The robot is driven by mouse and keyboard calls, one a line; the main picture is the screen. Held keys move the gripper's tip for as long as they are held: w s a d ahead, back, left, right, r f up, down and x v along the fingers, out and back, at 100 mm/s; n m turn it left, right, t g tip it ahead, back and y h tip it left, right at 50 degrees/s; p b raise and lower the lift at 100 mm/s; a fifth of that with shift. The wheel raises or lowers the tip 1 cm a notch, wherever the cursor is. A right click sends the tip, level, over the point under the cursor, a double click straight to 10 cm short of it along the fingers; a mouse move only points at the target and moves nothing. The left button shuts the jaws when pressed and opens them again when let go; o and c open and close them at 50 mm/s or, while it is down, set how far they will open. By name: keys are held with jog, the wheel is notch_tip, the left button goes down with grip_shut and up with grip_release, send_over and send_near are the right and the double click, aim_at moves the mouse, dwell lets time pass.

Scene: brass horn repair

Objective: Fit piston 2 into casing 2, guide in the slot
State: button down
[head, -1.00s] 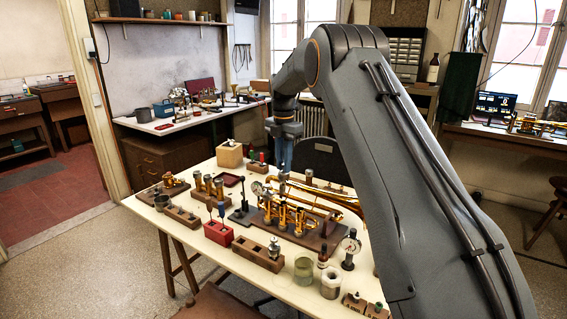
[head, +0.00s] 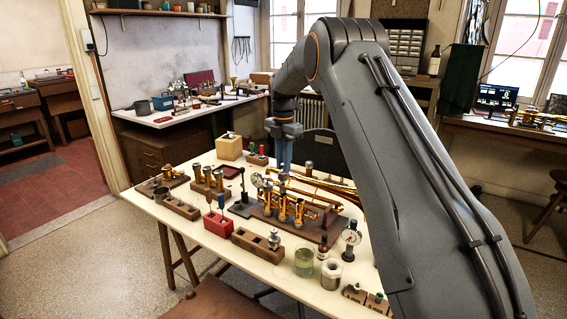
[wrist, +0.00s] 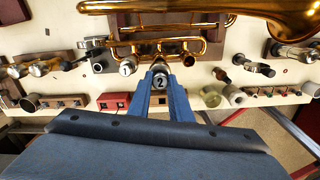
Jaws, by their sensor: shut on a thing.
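My gripper (head: 285,165) hangs over the brass horn (head: 318,185) on the bench, its blue fingers pointing down. In the wrist view, my gripper (wrist: 160,95) is shut on piston 2 (wrist: 160,82), whose round top shows a "2". The piston is in line with the middle of the horn's valve casings (head: 283,210), between a top marked "1" (wrist: 127,67) and a casing at the right (wrist: 188,59). Casing 2 itself is hidden behind the piston and fingers. I cannot tell whether the piston's lower end is in it, nor where its guide and slot are.
A dial gauge (head: 351,237) and glass jar (head: 303,262) stand in front of the horn at the right. A red block (head: 217,223) and wooden holder (head: 257,245) lie in front at the left. A dark stand (head: 242,195) rises close to the casings.

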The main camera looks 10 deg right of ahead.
aim_at(282, 172)
jog(key=shift+w+d+h, duration=0.1)
jog(key=shift+d+h, duration=0.05)
jog(key=shift+h, duration=0.15)
jog(key=shift+w+d+t, duration=0.1)
jog(key=shift+d+t, duration=0.05)
jog(key=shift+t, duration=0.15)
jog(key=shift+m, duration=0.3)
jog(key=shift+s+a+p, duration=0.3)
jog(key=shift+a+p, duration=0.05)
jog(key=shift+a, duration=0.1)
jog(key=shift+f, duration=0.65)
dwell(0.9)
jog(key=shift+f, duration=0.35)
jog(key=shift+f+b, duration=0.95)
jog(key=shift+f, duration=1.4)
jog(key=c, duration=1.5)
grip_release()
jog(key=shift+c, duration=0.2)
